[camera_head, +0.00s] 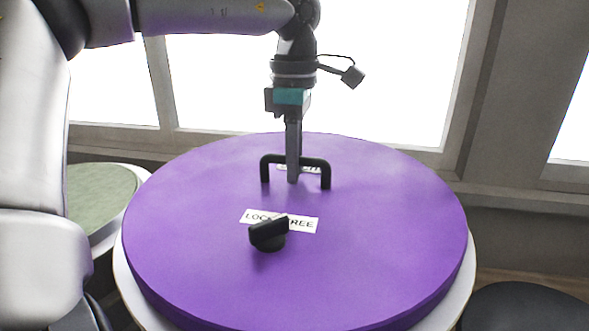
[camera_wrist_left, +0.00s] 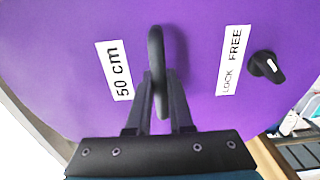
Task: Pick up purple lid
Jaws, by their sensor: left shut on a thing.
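The round purple lid (camera_head: 380,230) lies on a white round mould (camera_head: 460,290), with its rim over most of the mould's top. It has a black bar handle (camera_head: 322,165) near the far side, and a black knob (camera_head: 268,234) beside a LOCK/FREE label. My left gripper (camera_head: 293,175) reaches down from above and is shut on the handle. In the left wrist view the two fingers (camera_wrist_left: 160,100) stand on either side of the handle (camera_wrist_left: 156,50), next to a "50 cm" label (camera_wrist_left: 119,70). The knob (camera_wrist_left: 266,66) points toward FREE or sideways; I cannot tell. My right gripper is not in view.
A pale green round top (camera_head: 100,195) stands at the left behind my arm. A dark round thing (camera_head: 525,308) is at the lower right. Windows and a sill (camera_head: 510,195) lie close behind the lid.

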